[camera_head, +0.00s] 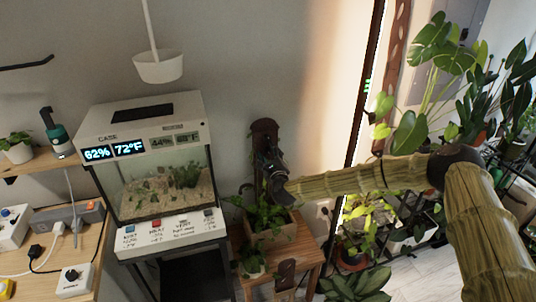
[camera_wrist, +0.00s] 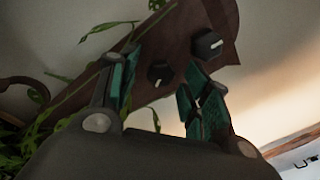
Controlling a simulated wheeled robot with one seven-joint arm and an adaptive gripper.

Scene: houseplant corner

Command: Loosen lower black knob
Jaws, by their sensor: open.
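A brown upright board (camera_head: 265,128) stands against the wall behind a potted plant. In the wrist view this board (camera_wrist: 180,38) runs diagonally and carries two black knobs with white pointer marks. The lower black knob (camera_wrist: 160,73), nearer the plant leaves, appears between my fingertips. The other black knob (camera_wrist: 207,45) is farther up the board, just beyond the right finger. My gripper (camera_wrist: 160,92) is open, with its teal-padded fingers on either side of the lower knob. Contact with the knob cannot be told. In the head view my gripper (camera_head: 272,172) is in front of the board and partly hides it; the knobs cannot be made out there.
Green leaves (camera_wrist: 110,28) cross the board near the left finger. A planter box (camera_head: 275,232) on a wooden stand (camera_head: 302,256) is below my gripper. A glass terrarium (camera_head: 160,180) stands to the left. Several large plants stand at the right behind my arm.

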